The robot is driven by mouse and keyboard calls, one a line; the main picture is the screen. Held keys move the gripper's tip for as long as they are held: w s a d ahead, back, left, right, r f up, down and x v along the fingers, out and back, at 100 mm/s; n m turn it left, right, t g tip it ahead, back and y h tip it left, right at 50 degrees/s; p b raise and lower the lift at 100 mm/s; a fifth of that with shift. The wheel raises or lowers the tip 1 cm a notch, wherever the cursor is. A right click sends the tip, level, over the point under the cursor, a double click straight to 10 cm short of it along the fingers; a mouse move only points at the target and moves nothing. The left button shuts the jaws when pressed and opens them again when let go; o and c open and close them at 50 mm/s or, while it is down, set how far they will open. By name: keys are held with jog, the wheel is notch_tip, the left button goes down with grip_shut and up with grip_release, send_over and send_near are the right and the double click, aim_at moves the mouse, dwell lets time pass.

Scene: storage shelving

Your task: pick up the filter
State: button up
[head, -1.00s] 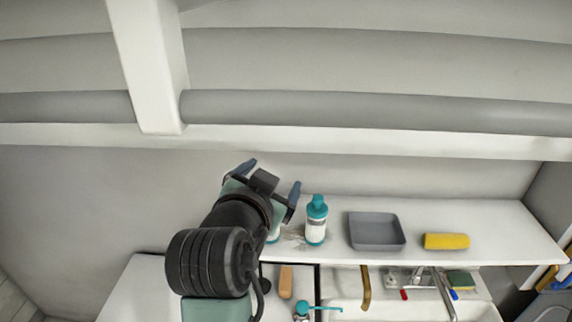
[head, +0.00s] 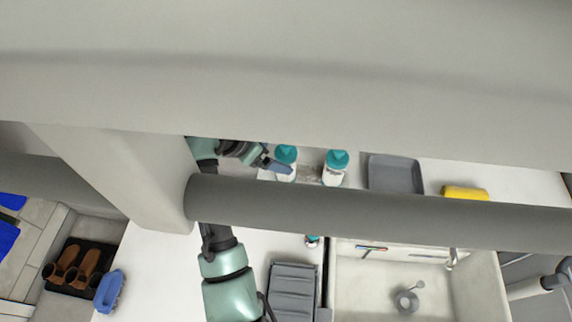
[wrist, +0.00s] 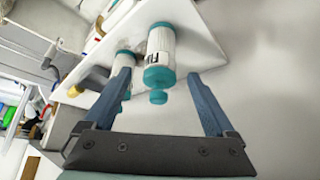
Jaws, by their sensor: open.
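Two white cylinders with teal caps stand on the white shelf. The left one (head: 287,172) is beside my gripper in the head view. In the wrist view the nearer cylinder (wrist: 160,45) bears a dark label with letters that look like "FIL", so I take it as the filter. The other cylinder (head: 335,170) stands to its right in the head view and also shows behind it in the wrist view (wrist: 124,60). My gripper (wrist: 160,78) is open, its blue fingers apart with the filter's teal end between and just beyond their tips. Contact cannot be made out.
A grey tray (head: 394,174) and a yellow roll-like item (head: 465,193) are further right on the shelf. A grey rail (head: 370,207) crosses in front of my arm in the head view. A sink (head: 420,285) and a grey rack (head: 293,290) lie below.

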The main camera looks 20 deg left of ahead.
jog(key=shift+w+d, duration=0.35)
jog(key=shift+w, duration=0.35)
jog(key=shift+w+d+b, duration=0.6)
jog(key=shift+w+b, duration=0.15)
jog(key=shift+w, duration=0.2)
jog(key=b+x, duration=0.2)
jog(key=x, duration=0.1)
jog(key=shift+w+b, duration=0.1)
jog(key=shift+b, duration=0.25)
grip_shut()
jog(key=shift+r+p, duration=0.25)
jog(key=shift+p, duration=0.1)
